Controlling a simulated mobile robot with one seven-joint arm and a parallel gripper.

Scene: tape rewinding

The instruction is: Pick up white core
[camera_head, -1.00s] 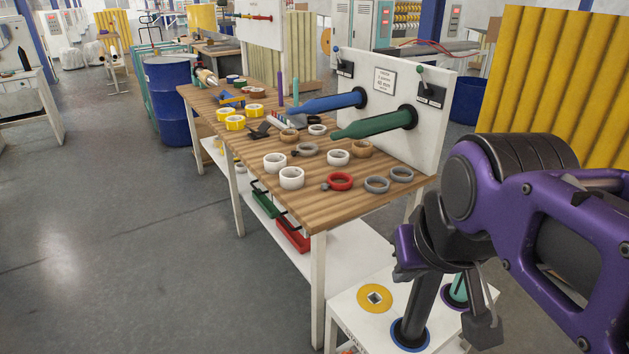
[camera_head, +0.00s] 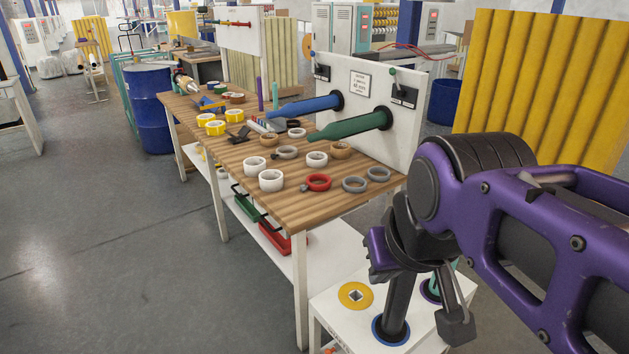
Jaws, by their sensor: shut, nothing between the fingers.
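Several white cores lie on the wooden worktable (camera_head: 335,203). One white core (camera_head: 271,181) is near the front edge, another white core (camera_head: 255,164) is just behind it, and a third white core (camera_head: 317,160) is farther right. A thinner pale ring (camera_head: 297,133) lies farther back. My gripper (camera_head: 456,326) hangs at the lower right on my purple arm, shut and empty. In the picture it is to the right of the table and over the white stand, well apart from the cores. My wrist partly hides its upper part.
Green (camera_head: 350,125) and blue (camera_head: 305,105) spindles stick out over the table from a white panel (camera_head: 385,85). The white stand (camera_head: 345,318) bears a yellow disc (camera_head: 356,296). Floor at left is clear.

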